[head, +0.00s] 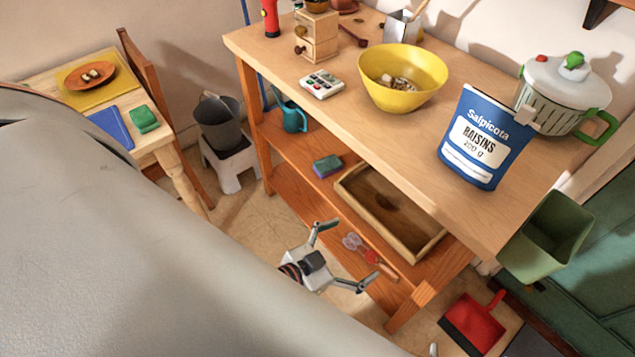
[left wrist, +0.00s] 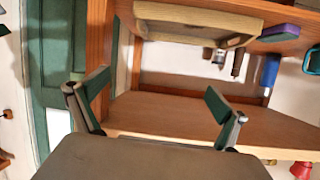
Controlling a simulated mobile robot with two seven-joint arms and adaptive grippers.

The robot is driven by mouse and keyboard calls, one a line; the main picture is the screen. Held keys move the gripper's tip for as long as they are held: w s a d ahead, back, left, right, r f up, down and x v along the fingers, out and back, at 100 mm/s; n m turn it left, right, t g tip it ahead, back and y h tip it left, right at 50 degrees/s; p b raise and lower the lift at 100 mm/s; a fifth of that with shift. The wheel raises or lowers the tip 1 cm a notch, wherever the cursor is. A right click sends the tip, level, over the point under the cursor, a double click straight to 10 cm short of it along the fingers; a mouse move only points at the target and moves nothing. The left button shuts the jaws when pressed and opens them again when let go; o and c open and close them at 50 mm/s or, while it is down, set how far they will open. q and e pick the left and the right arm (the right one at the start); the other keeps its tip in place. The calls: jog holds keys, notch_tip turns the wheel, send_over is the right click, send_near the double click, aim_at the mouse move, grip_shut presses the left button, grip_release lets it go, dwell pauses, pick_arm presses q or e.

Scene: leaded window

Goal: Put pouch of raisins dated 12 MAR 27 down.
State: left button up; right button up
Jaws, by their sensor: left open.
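The pouch of raisins (head: 482,135) is blue with a white label reading "Salpicota RAISINS 200 g". It stands upright on the wooden workbench top (head: 420,165), near the front right, with a pale clip-like piece at its upper right edge. No date can be read on it. My left gripper (head: 350,252) is open and empty, low in front of the bench's shelves and well apart from the pouch. In the left wrist view its two fingers (left wrist: 158,92) are spread, with shelf boards beyond. My right gripper does not show.
A yellow bowl (head: 402,78) and a lidded pot (head: 563,90) stand near the pouch. A wooden tray (head: 436,246) and a sponge (head: 327,166) sit on the shelf below. A green bin (head: 548,238) is at the bench's right end. A red dustpan (head: 474,322) lies below.

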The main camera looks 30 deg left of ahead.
pick_arm(q)
jog(key=s+a+f+n+g+y, duration=0.1)
jog(key=s+a+f+g+y, duration=0.1)
jog(key=s+a+f, duration=0.3)
notch_tip(320, 180, down, 3)
jog(key=shift+s+a+f+g+y, duration=0.15)
jog(key=shift+s+a+g+y, duration=0.2)
jog(key=shift+a, duration=0.4)
